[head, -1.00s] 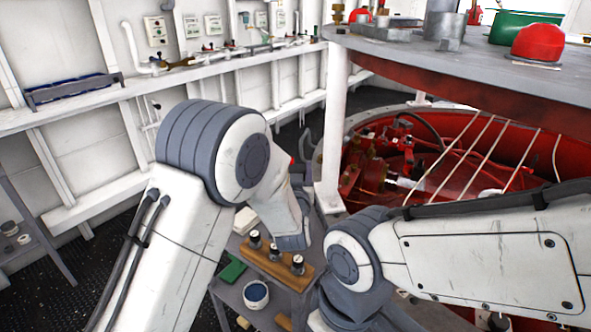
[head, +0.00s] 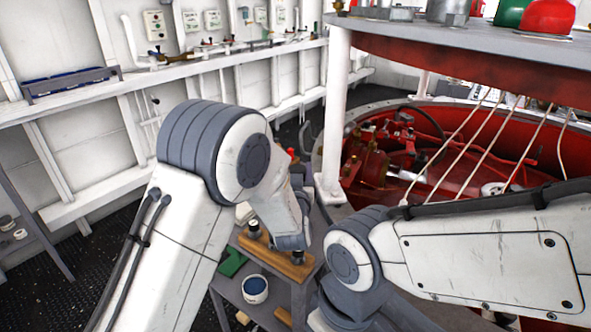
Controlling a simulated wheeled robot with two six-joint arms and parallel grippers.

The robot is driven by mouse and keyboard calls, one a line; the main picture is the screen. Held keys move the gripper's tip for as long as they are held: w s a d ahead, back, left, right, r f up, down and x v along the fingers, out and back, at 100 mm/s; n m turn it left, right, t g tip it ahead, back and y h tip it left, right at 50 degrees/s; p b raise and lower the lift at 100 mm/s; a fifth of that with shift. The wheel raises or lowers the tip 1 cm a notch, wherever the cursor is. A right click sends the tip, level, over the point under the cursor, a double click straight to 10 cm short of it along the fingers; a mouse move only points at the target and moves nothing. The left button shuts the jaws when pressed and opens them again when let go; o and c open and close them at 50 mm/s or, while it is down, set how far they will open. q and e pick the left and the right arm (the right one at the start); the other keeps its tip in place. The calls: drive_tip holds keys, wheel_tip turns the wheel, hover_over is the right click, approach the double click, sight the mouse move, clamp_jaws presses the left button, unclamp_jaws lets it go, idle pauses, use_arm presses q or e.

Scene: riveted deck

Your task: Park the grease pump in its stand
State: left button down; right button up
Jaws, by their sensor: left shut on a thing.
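My left arm comes in from the left, and its grey wrist end, where my left gripper (head: 291,240) is, hangs close over a wooden block on a small grey bench. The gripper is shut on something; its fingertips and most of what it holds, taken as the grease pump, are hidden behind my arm. The wooden block (head: 275,263) carries dark, silver-topped knobs; two show, at its left and right. I cannot tell whether this block is the stand. My right arm folds in the right foreground, and its gripper is out of view.
The grey bench (head: 270,312) also holds a white can (head: 255,289) and a green piece (head: 231,263). A white post (head: 336,120) stands behind it. A red machinery pit lies right, under a grey table (head: 450,40) with red and green domes.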

use_arm(q)
drive_tip(key=shift+f, duration=0.3)
drive_tip(key=shift+c, duration=0.8)
unclamp_jaws()
drive_tip(key=shift+f, duration=0.1)
drive_tip(key=shift+s+b, duration=0.25)
drive_tip(key=shift+b, duration=0.05)
drive_tip(key=s+b, duration=0.1)
drive_tip(key=s, duration=0.9)
drive_tip(key=shift+a+b, duration=0.25)
drive_tip(key=shift+b, duration=0.15)
